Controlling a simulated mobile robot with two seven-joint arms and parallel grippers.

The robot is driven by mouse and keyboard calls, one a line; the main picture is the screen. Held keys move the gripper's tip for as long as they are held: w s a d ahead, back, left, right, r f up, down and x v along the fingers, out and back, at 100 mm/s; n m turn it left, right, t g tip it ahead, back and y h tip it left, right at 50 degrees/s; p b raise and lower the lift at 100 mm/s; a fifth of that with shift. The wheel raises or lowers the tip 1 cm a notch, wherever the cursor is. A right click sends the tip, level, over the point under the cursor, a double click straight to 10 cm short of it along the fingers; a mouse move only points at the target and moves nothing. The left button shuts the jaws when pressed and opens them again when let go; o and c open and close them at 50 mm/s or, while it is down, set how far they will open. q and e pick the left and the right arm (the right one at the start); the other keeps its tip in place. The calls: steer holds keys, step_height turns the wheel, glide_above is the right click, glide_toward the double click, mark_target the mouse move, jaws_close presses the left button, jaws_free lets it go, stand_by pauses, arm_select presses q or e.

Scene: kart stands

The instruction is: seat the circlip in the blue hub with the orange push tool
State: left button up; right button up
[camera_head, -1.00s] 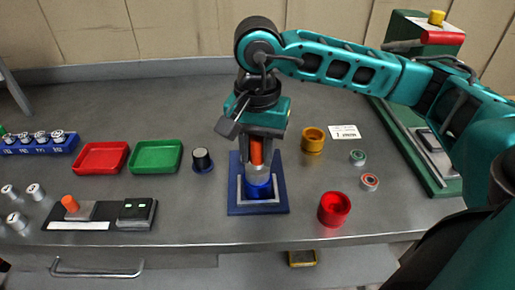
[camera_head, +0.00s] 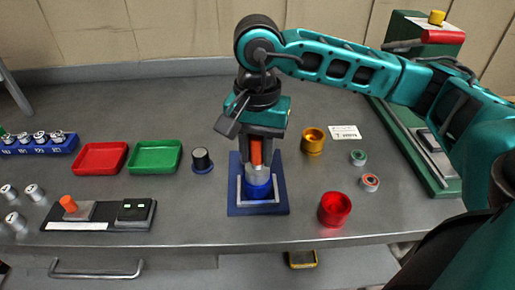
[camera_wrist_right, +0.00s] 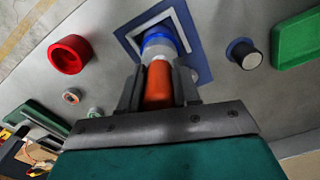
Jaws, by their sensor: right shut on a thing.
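The blue hub (camera_head: 257,187) stands on a blue base plate (camera_head: 238,206) with a pale U-shaped bracket, in the middle of the bench. My right gripper (camera_head: 258,160) is directly above it, pointing down, shut on the orange push tool (camera_head: 256,152). The tool's grey lower end meets the top of the hub. In the right wrist view the orange handle (camera_wrist_right: 158,84) sits between the fingers, with the blue hub (camera_wrist_right: 158,38) beyond it. I cannot make out the circlip; the tool covers the hub's top. My left gripper is not in view.
A red cup (camera_head: 334,209) and a yellow cup (camera_head: 313,141) stand to the right, with two small rings (camera_head: 369,182) nearby. A black fixture (camera_head: 134,213) lies near the front edge.

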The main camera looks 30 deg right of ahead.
steer(key=shift+s+f, duration=0.1)
stand_by(0.4)
steer(key=shift+r+p, duration=1.35)
steer(key=shift+r, duration=1)
steer(key=shift+r+p, duration=0.3)
steer(key=shift+r, duration=0.9)
